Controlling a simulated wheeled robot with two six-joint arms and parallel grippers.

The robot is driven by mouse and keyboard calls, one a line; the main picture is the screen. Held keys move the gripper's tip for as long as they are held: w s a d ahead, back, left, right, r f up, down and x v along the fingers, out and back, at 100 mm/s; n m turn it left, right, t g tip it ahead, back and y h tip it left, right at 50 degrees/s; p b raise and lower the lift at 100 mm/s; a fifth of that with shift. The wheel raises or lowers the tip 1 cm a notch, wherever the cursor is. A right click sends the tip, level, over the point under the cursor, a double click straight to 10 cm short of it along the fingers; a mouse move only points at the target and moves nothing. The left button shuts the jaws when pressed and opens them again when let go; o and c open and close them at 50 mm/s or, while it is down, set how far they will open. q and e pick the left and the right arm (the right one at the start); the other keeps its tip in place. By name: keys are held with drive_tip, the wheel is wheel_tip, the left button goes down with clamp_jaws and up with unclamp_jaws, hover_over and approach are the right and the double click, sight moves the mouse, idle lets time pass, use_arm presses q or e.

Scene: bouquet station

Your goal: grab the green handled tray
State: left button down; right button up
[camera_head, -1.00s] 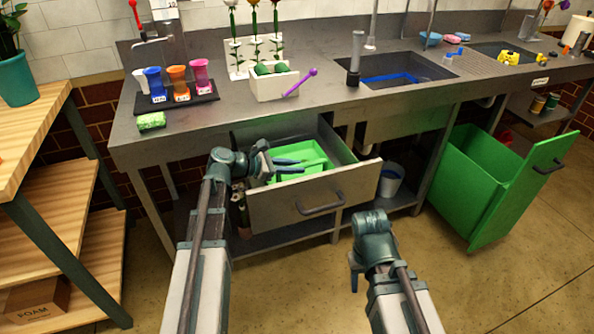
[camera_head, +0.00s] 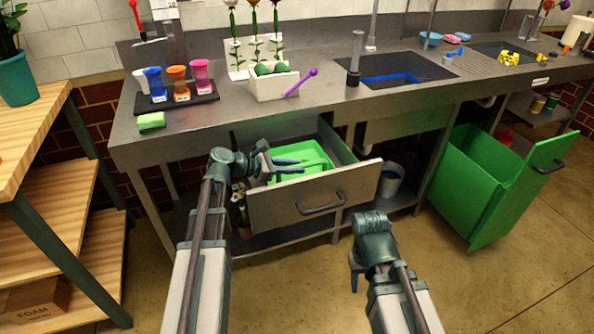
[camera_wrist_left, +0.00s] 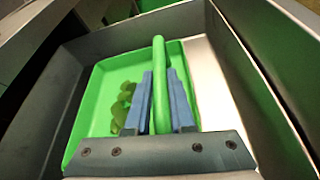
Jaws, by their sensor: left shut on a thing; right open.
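The green handled tray (camera_head: 313,153) lies inside the open drawer (camera_head: 300,203) under the counter. In the left wrist view the tray (camera_wrist_left: 100,75) shows its flat bottom, with darker green leaf-like bits (camera_wrist_left: 122,105) in it, and its handle (camera_wrist_left: 159,60) runs lengthwise between my fingers. My left gripper (camera_head: 290,167) reaches over the drawer, and in its wrist view the blue fingers (camera_wrist_left: 160,95) are shut on the handle. My right gripper (camera_head: 354,272) is open and empty in front of the drawer, low over the floor.
The counter above holds a rack of colored cups (camera_head: 178,95), a white box (camera_head: 274,86) and a sink (camera_head: 395,75). A green pull-out bin (camera_head: 480,185) stands open at right. A wooden shelf (camera_head: 70,190) is at left.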

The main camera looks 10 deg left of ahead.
use_arm(q)
drive_tip(key=shift+r, duration=0.2)
wheel_tip(320, 180, up, 28)
drive_tip(key=p, duration=2.8)
drive_tip(key=shift+f, duration=0.2)
